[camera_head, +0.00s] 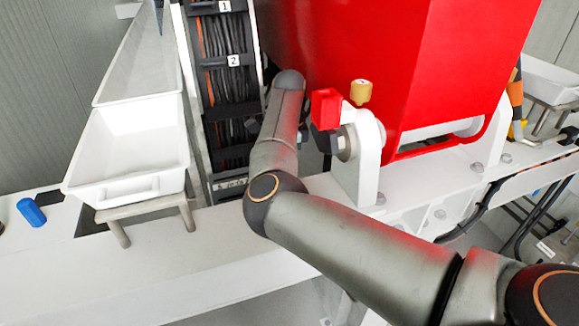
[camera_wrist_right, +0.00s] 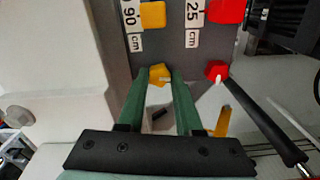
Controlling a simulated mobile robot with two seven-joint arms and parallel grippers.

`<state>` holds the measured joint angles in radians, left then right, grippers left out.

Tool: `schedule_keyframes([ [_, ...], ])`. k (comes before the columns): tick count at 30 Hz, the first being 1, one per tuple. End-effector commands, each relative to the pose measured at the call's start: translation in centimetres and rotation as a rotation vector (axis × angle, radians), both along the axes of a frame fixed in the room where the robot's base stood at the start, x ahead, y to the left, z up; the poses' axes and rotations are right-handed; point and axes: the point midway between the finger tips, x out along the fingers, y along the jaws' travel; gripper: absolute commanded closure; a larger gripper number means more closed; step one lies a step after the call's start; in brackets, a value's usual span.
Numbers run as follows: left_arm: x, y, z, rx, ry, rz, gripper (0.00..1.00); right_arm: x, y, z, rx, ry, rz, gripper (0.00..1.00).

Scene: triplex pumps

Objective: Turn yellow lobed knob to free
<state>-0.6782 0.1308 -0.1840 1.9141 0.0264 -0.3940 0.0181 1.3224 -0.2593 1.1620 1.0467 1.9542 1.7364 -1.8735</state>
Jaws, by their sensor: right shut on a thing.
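A yellow lobed knob (camera_wrist_right: 160,73) sits on a dark grey panel in the right wrist view. My right gripper (camera_wrist_right: 159,84) has its two green fingers closed around this knob, with the tips at its sides. The fingers hide part of the knob, so its exact angle is hard to tell. In the head view my right arm reaches up and left across the picture, and its gripper is hidden behind the arm links. My left gripper is in neither view.
A red knob (camera_wrist_right: 216,70) sits right of the yellow one, near a black rod (camera_wrist_right: 262,120). Square yellow (camera_wrist_right: 152,14) and red (camera_wrist_right: 227,10) pieces are above, beside "90 cm" and "25 cm" labels. White trays (camera_head: 130,150), a blue object (camera_head: 31,212) and a red housing (camera_head: 390,60) surround my arm.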

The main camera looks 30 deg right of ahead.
Motion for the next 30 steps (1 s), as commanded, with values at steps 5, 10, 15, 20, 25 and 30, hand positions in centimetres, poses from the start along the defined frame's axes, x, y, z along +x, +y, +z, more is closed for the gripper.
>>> schedule_keyframes([
  [5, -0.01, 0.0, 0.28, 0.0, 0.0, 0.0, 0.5, 0.09, 0.06, 0.15, 0.0, -0.003, 0.093, 1.0],
  [10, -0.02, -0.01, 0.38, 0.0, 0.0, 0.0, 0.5, 0.1, 0.06, 0.12, 0.0, -0.003, 0.144, 1.0],
  [15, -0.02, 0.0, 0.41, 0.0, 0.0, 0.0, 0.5, 0.1, 0.06, 0.1, -0.001, -0.004, 0.166, 1.0],
  [20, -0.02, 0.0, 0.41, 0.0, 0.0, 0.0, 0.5, 0.1, 0.06, 0.1, -0.001, -0.004, 0.17, 1.0],
  [25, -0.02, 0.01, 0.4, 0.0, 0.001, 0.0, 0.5, 0.1, 0.06, 0.1, 0.0, -0.004, 0.169, 1.0],
  [30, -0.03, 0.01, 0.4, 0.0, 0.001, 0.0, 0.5, 0.09, 0.07, 0.09, 0.001, -0.004, 0.168, 0.54],
])
